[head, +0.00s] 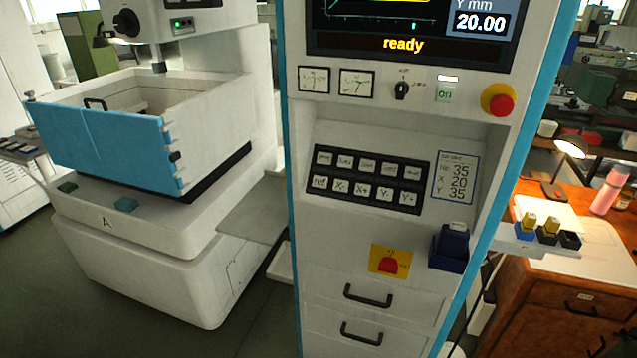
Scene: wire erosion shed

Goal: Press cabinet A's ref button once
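The white control cabinet (350,232) with blue edges stands in the middle of the head view. On its sloped panel is a black keypad (425,179) with two rows of pale keys. The ref button (320,182) is the leftmost key of the lower row, beside X-, X+, Y- and Y+. The screen (404,44) above reads "ready" and Y mm 20.00. The letter A shows on the base of the machine (170,275) to the left; I see no letter on the cabinet itself. Neither gripper is in view.
A dark blue holder (449,252) sticks out lower right, by a red switch (389,265). A wooden desk (552,266) stands right.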

